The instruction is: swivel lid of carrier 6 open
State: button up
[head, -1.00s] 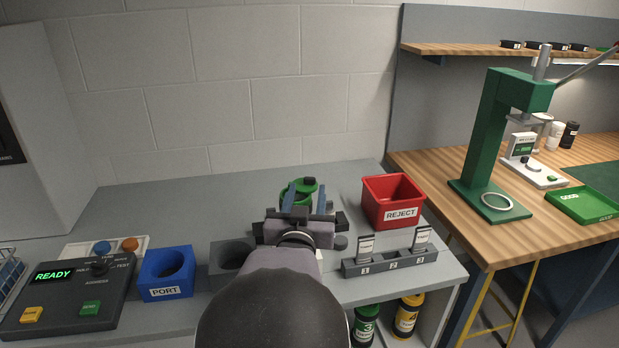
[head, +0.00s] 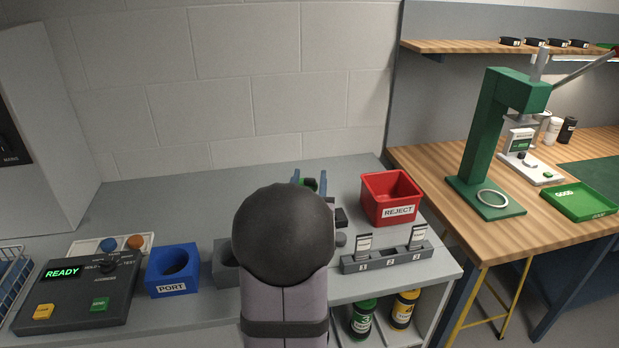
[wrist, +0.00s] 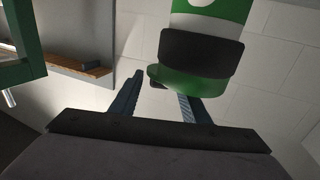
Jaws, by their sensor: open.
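A green carrier (wrist: 208,18) with a white mark and a black band (wrist: 200,53) shows at the upper middle of the wrist view. A green lid-like end piece (wrist: 188,80) is at its near end, by my gripper (wrist: 160,88). My gripper is open, with blue fingers. The right finger is partly hidden behind the green piece; the left finger is apart from it. I cannot tell whether either touches it. In the head view my arm hides most of the carrier; only a bit of green (head: 310,184) shows between the fingertips. No carrier number is readable there.
A red REJECT bin (head: 391,198) and a grey numbered rack (head: 388,258) stand close to the right of my arm. A blue PORT block (head: 172,270) and a READY control box (head: 80,290) are at left. The bench's back left is clear.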

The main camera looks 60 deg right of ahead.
jog(key=c, duration=1.1)
jog(key=shift+o, duration=0.2)
